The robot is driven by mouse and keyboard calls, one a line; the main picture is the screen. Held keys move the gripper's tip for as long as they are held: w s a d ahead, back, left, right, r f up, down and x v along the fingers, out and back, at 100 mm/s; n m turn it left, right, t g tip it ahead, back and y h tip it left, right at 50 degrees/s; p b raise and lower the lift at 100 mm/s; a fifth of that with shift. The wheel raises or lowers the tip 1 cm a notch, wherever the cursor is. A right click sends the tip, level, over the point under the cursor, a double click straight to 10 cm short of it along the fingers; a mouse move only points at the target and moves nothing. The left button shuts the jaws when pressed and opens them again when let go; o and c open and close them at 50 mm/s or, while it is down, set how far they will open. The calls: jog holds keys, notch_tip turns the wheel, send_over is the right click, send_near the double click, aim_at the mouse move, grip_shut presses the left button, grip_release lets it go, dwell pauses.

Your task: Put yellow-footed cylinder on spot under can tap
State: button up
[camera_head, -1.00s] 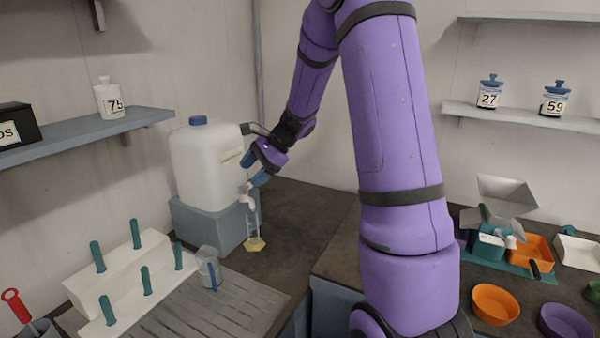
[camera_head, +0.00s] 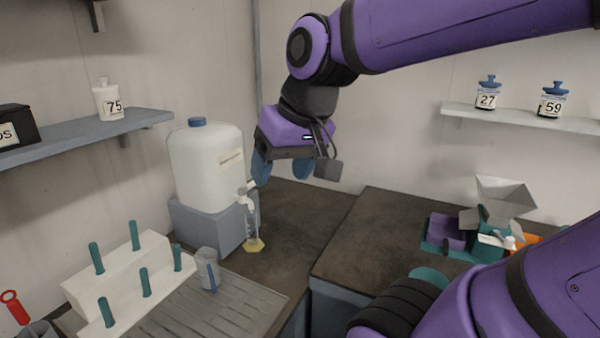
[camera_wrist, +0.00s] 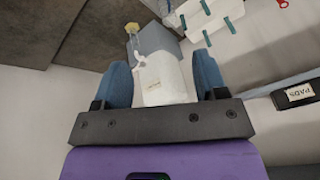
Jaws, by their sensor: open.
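The yellow-footed cylinder (camera_head: 253,232) is clear and stands upright on the dark counter, beneath the tap (camera_head: 244,198) of the white can (camera_head: 208,165). The can stands on a grey block (camera_head: 215,225). In the wrist view the yellow foot (camera_wrist: 132,28) shows near the top and the white can (camera_wrist: 160,80) lies in line between the fingers. My gripper (camera_head: 283,168) is open and empty, raised above the counter to the right of the tap and apart from the cylinder. The spot under the cylinder's foot is hidden.
A clear beaker (camera_head: 207,268) with a blue mark stands by the grooved drainboard (camera_head: 200,315). A white rack (camera_head: 120,270) with several teal pegs is at left. Shelves hold labelled jars. The counter right of the cylinder is clear.

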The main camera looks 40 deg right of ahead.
jog(key=shift+s+d+n+t+h, duration=0.1)
jog(key=shift+s+n+t+h, duration=0.15)
jog(key=shift+s+n, duration=0.45)
jog(key=shift+s+d+n+t+h, duration=0.15)
jog(key=shift+s+n+h, duration=0.2)
jog(key=shift+s, duration=0.75)
